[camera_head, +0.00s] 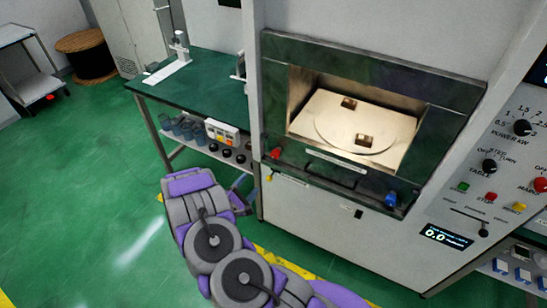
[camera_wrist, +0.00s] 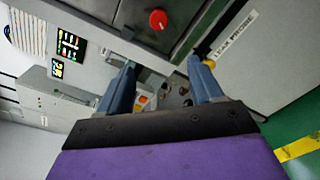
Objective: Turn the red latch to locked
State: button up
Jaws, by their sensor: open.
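The red latch (camera_head: 276,153) is a small red knob at the lower left corner of the dark green frame around the lit microwave chamber (camera_head: 340,120). In the wrist view the red latch (camera_wrist: 158,19) shows at the top, beyond the fingertips and apart from them. My gripper (camera_head: 243,186) is low and left of the latch in the head view, with its fingers partly hidden by my own arm. In the wrist view my gripper (camera_wrist: 162,65) has its two blue-grey fingers spread with nothing held between them. The latch's exact turn angle is too small to tell.
A blue knob (camera_head: 391,199) sits at the frame's lower right corner. A yellow-tipped probe fitting (camera_wrist: 207,63) is close to the right finger in the wrist view. A green bench (camera_head: 205,85) with a shelf of buttons stands left of the machine. Green floor is open at left.

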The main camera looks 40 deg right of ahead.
aim_at(274, 156)
jog(key=shift+n+h, duration=0.3)
jog(key=shift+h, duration=0.1)
jog(key=b+x, duration=0.1)
jog(key=x, duration=0.5)
jog(key=s+x, duration=0.1)
jog(key=x, duration=0.5)
jog(key=b+x, duration=0.1)
jog(key=x, duration=0.5)
jog(key=shift+s+d+b, duration=0.2)
jog(key=shift+d+b, duration=0.05)
jog(key=shift+b, duration=0.1)
jog(key=shift+c, duration=0.5)
jog(key=shift+r, duration=0.1)
jog(key=c, duration=0.9)
